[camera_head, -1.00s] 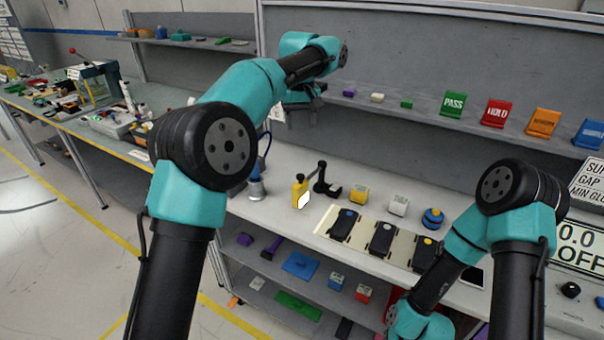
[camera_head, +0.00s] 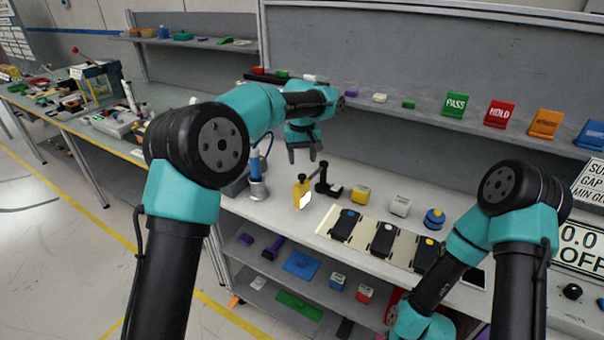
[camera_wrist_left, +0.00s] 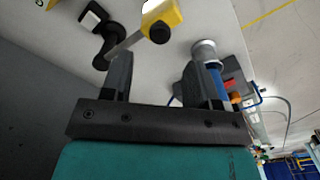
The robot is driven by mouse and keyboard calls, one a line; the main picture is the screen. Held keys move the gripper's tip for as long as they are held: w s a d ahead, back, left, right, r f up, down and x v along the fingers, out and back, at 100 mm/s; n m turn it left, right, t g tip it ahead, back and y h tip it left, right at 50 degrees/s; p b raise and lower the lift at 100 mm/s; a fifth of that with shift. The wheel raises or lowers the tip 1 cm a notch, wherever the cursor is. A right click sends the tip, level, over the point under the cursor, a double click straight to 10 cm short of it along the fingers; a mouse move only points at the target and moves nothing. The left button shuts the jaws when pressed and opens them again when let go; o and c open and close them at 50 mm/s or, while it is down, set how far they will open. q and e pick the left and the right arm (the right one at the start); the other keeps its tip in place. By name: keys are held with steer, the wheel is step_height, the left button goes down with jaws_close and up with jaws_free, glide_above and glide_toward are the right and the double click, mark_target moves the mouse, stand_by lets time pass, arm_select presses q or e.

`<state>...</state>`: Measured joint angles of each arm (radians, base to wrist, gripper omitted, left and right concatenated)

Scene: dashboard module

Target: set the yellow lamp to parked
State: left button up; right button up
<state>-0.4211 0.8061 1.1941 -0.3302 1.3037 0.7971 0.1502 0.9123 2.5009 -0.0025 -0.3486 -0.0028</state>
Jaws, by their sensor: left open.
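The yellow lamp (camera_head: 301,194) stands on the bench, with a bright white face and a black knob on top. A black stand (camera_head: 323,182) with an upright post is just right of it. In the left wrist view the lamp (camera_wrist_left: 166,17) shows at the top, with a grey bar running from near its black knob to the black stand (camera_wrist_left: 104,38). My left gripper (camera_head: 302,158) is open and empty, pointing down above and behind the lamp, apart from it. Its two fingers also show in the left wrist view (camera_wrist_left: 163,72). My right gripper is out of view.
A blue-handled tool in a grey holder (camera_head: 257,184) stands left of the lamp. A yellow block (camera_head: 360,194), a white block (camera_head: 400,205) and a blue knob (camera_head: 433,219) stand to the right. Black pads lie on a pale strip (camera_head: 330,226) in front. A shelf (camera_head: 400,114) runs behind.

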mark_target(302, 175)
arm_select(q)
step_height(302, 175, down, 6)
steer(key=shift+f, duration=0.2)
jaws_close()
stand_by(0.6)
